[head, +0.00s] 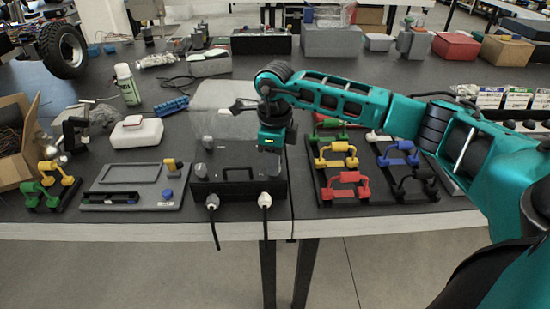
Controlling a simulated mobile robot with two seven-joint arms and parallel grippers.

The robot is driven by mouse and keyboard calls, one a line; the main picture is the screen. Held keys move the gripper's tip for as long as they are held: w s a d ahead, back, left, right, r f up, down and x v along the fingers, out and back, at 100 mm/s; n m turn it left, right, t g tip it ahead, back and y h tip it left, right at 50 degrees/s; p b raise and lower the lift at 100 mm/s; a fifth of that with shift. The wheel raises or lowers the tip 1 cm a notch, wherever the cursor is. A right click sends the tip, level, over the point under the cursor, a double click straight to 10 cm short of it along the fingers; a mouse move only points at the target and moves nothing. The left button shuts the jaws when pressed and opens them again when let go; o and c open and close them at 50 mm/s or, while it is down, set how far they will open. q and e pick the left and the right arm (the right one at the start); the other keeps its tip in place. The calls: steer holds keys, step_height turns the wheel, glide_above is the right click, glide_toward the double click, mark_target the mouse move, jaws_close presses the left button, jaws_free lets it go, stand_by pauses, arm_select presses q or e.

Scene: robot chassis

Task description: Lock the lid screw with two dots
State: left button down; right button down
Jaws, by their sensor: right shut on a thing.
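The black chassis box (238,187) stands at the front edge of the table, left of centre, with a handle on its top. Two grey lid screws show on its left side, one at the back (207,142) and one at the front (200,170). My right gripper (272,173) points down over the right side of the box and is shut on what looks like a lid screw there. The gripper hides that screw, and dots are too small to make out. My left gripper is out of view.
A clear raised sheet (225,108) stands behind the box. Two cables hang from the box's front. A grey panel (160,170) lies to the left. A rack of coloured handles (345,190) is close on the right, under my right arm.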

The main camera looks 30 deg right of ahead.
stand_by(0.3)
steer(key=c, duration=0.9)
jaws_free()
step_height(320, 180, up, 13)
steer(key=shift+f, duration=0.1)
